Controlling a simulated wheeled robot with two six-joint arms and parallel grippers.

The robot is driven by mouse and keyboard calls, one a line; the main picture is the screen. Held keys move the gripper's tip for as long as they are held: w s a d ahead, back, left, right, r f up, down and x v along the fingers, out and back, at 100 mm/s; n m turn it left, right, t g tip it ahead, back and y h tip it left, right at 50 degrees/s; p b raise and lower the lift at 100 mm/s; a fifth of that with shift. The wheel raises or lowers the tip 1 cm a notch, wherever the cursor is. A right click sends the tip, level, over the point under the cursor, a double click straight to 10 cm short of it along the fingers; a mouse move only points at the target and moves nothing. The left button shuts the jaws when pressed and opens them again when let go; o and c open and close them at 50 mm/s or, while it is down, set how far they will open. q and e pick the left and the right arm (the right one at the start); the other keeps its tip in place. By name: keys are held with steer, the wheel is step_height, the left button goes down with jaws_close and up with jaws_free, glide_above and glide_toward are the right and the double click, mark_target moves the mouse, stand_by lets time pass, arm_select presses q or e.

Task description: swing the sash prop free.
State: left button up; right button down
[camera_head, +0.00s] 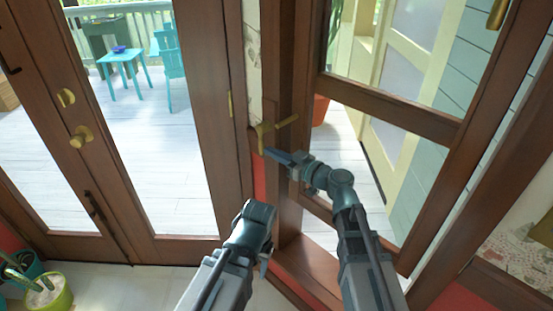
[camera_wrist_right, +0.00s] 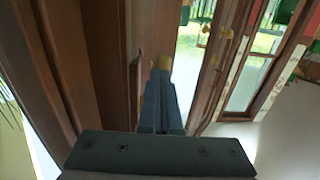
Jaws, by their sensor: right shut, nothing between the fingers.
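The brass sash prop (camera_head: 286,122) shows at the dark wooden post in the head view, with a short arm reaching right and a stub pointing down. My right gripper (camera_head: 268,152) is shut and empty, its blue fingertips just below and very close to the brass; I cannot tell if they touch. In the right wrist view the shut fingers (camera_wrist_right: 160,75) point ahead, with a bit of brass just beyond their tips. The brown-framed glazed sash (camera_head: 390,108) stands to the right of the post. My left arm shows at the bottom middle, but its fingers are hidden.
A brown double door (camera_head: 225,105) with brass knobs (camera_head: 82,136) stands at left. A deck with a turquoise table (camera_head: 123,60) and chairs lies beyond the glass. A potted plant (camera_head: 50,297) sits at the lower left. Pale floor (camera_head: 130,290) is clear in front.

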arm_select(q)
steer(key=shift+f, duration=0.25)
arm_select(e)
steer(key=shift+w+a+f, duration=0.25)
arm_select(q)
steer(key=shift+s+d+b, duration=0.15)
steer(key=shift+b, duration=0.15)
arm_select(e)
steer(key=shift+w+a, duration=0.15)
steer(key=shift+a, duration=0.05)
